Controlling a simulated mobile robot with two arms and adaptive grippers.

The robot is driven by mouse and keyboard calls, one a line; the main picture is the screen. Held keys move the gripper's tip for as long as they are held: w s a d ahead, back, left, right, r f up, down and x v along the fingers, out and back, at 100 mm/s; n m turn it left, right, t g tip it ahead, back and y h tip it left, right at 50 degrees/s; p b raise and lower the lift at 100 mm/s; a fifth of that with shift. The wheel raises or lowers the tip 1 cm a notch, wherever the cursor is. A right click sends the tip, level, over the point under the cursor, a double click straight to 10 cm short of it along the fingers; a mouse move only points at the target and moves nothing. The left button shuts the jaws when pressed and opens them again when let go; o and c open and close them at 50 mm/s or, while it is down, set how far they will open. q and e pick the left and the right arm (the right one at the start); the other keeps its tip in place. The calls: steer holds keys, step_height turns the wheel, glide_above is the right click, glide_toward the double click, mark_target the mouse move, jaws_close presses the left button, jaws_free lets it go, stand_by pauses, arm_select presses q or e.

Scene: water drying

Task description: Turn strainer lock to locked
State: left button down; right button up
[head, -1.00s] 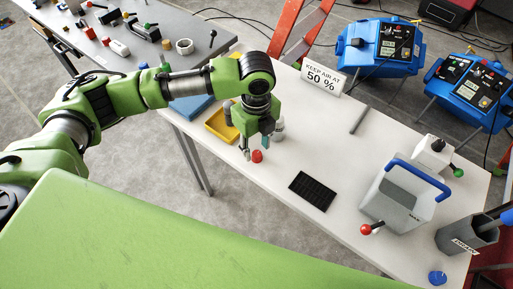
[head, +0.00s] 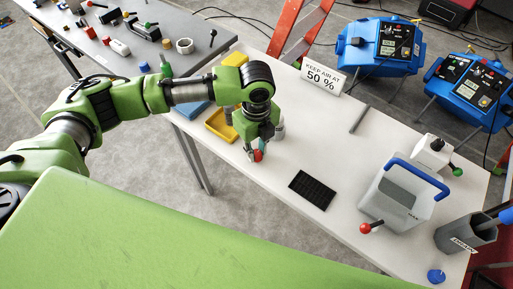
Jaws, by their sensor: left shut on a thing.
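My left gripper (head: 258,151) is low over the white table, shut on a small red piece (head: 258,156). The fingers hide part of the piece, and I cannot tell whether it still touches the table. A grey container (head: 385,205) with a blue handle stands at the right of the table. A red ball knob (head: 365,228) on a short lever sticks out at its lower left. A white block (head: 432,152) with a green ball knob (head: 457,172) stands behind it. I cannot tell which part is the strainer lock. My right gripper is out of view.
A black ribbed mat (head: 313,189) lies right of my left gripper. A yellow tray (head: 221,126) is behind it to the left. A sign (head: 322,78) stands at the table's back edge. A dark grey bin (head: 465,233) stands at the right end. The table's middle is mostly clear.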

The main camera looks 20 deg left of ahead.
arm_select(q)
steer(key=shift+r+m+p, duration=0.25)
steer(key=shift+m+p, duration=1.1)
steer(key=shift+m, duration=0.05)
steer(key=m+p, duration=0.2)
steer(key=m, duration=0.2)
steer(key=shift+f+m+p, duration=0.1)
steer(key=shift+m+p, duration=0.2)
steer(key=shift+p, duration=0.05)
steer(key=m+p, duration=0.1)
steer(key=m, duration=0.1)
steer(key=shift+m, duration=0.4)
steer(key=m, duration=0.2)
steer(key=shift+d+m+p, duration=0.1)
steer(key=shift+m+p, duration=0.2)
steer(key=shift+p, duration=0.05)
steer(key=m, duration=0.4)
steer(key=shift+f+m+p, duration=0.1)
steer(key=shift+m+p, duration=0.2)
steer(key=shift+m, duration=0.1)
steer(key=c, duration=1.8)
jaws_free()
